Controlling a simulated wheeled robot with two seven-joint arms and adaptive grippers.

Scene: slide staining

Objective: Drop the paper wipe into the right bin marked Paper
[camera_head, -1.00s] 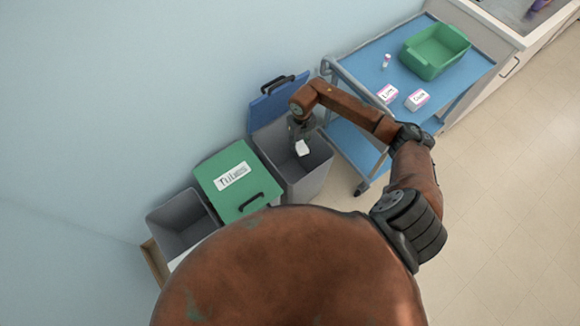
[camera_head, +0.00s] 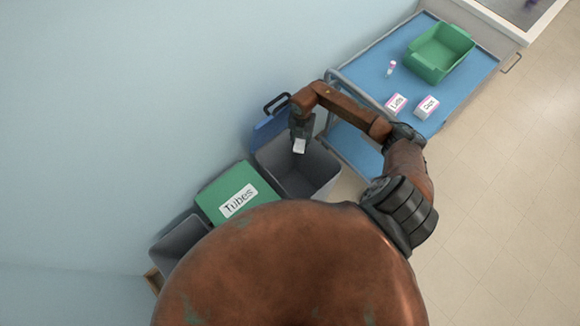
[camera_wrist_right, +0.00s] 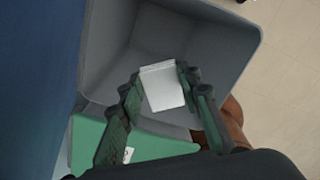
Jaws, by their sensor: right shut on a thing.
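The paper wipe (camera_head: 299,146) is a small white folded piece held at the tip of my right gripper (camera_head: 300,136). In the right wrist view the wipe (camera_wrist_right: 162,88) sits between the two fingers of the right gripper (camera_wrist_right: 157,84). The gripper is shut on it. Below it is the rightmost bin (camera_head: 318,180), grey with its blue lid (camera_head: 268,129) raised against the wall. The bin's inside (camera_wrist_right: 150,40) also shows in the right wrist view and looks empty where visible. No Paper marking is readable. My left gripper is out of view.
A bin with a shut green lid (camera_head: 222,188) marked Tubes stands to the left, then an open grey bin (camera_head: 178,242). A blue-topped cart (camera_head: 372,72) on the right holds a green tray (camera_head: 438,54), two small labelled boxes and a small bottle.

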